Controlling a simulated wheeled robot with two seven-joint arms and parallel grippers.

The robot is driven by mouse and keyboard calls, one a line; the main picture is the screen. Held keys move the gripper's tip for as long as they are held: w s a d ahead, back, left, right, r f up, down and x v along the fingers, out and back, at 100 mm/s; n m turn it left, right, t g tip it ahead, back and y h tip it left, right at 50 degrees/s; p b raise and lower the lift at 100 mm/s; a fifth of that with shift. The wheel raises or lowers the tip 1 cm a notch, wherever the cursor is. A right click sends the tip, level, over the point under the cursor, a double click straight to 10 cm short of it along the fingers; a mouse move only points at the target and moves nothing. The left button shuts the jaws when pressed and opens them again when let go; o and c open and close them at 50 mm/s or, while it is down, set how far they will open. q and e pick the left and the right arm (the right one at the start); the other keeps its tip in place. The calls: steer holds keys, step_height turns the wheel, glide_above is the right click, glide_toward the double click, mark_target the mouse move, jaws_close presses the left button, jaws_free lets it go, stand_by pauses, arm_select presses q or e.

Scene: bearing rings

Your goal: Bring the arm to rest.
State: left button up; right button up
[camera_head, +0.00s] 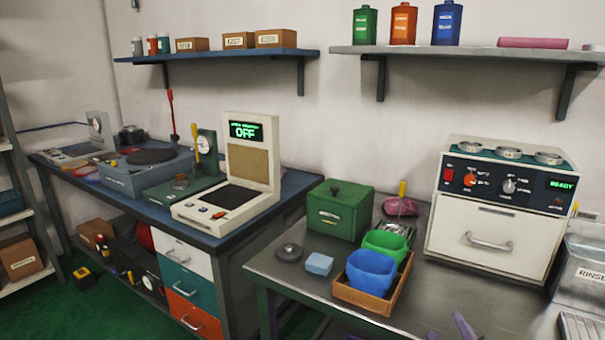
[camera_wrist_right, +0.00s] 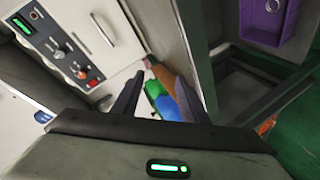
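My right gripper (camera_head: 450,328) shows at the bottom edge of the head view, low in front of the grey metal table (camera_head: 400,312); only its finger tips show there. In the right wrist view, the right gripper (camera_wrist_right: 157,88) has its two dark fingers spread apart with nothing held between them. Beyond the fingers I see the green bowl (camera_wrist_right: 153,89) and the blue bowl (camera_wrist_right: 167,107), apart from the gripper. My left gripper is in neither view.
The white oven (camera_head: 495,230) reads READY and carries several rings (camera_head: 508,152) on top. The blue bowl (camera_head: 371,272) and green bowl (camera_head: 386,244) sit in a wooden tray (camera_head: 362,299) near a green box (camera_head: 339,210). A purple bin (camera_wrist_right: 268,25) holds a ring.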

steer(key=s+a+f+m+g+y, duration=0.1)
steer(key=s+a+f+g+y, duration=0.1)
steer(key=s+f, duration=0.6)
steer(key=s+a+f+m+g+y, duration=0.2)
steer(key=s+a+f, duration=0.3)
steer(key=s+f, duration=0.3)
steer(key=s+a+f+m+g+y, duration=0.1)
steer(key=s+a+f, duration=0.3)
steer(key=s+f, duration=0.4)
steer(key=shift+s+a+m+g+y, duration=0.3)
steer(key=shift+m+g+y, duration=0.1)
steer(key=shift+m+y, duration=0.25)
